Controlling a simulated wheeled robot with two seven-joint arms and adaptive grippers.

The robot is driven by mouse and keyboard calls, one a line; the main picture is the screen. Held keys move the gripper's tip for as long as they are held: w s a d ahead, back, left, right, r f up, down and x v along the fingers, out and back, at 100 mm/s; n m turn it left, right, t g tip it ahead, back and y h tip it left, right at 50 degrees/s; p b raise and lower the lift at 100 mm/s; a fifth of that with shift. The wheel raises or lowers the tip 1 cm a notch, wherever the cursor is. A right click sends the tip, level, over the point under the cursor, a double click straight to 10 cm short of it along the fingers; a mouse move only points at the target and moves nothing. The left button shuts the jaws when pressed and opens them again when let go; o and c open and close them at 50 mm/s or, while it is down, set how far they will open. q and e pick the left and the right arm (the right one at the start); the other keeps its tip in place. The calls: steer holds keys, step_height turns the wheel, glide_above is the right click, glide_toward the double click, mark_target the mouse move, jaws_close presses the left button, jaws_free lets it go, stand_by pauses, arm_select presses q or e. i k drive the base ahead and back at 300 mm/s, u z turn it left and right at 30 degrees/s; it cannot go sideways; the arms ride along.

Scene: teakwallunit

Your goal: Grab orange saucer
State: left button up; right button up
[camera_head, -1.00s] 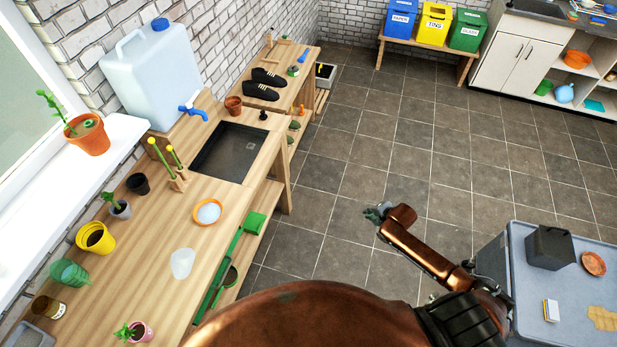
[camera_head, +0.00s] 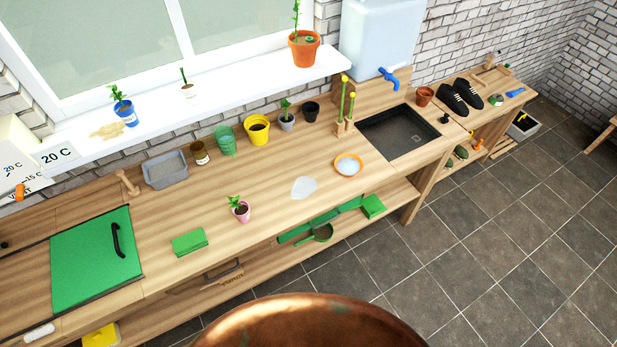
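The orange saucer (camera_head: 337,170) lies on the wooden counter, to the left of the dark sink basin. Only its orange rim shows clearly, around a pale, whitish middle. A whitish translucent patch (camera_head: 303,188) is on the counter to its left. Neither of my grippers is in view now, so I cannot see whether they are open or shut.
A wooden holder with yellow-tipped sticks (camera_head: 346,112) stands just behind the saucer. Sink (camera_head: 405,136) and blue-tapped water tank (camera_head: 378,40) are to the right. Several pots line the wall, with a pink pot (camera_head: 241,212) nearer the front. The counter (camera_head: 270,178) between is clear.

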mark_target(347, 165)
steer(key=u, duration=1)
steer(key=i, duration=0.5)
steer(key=z, duration=0.65)
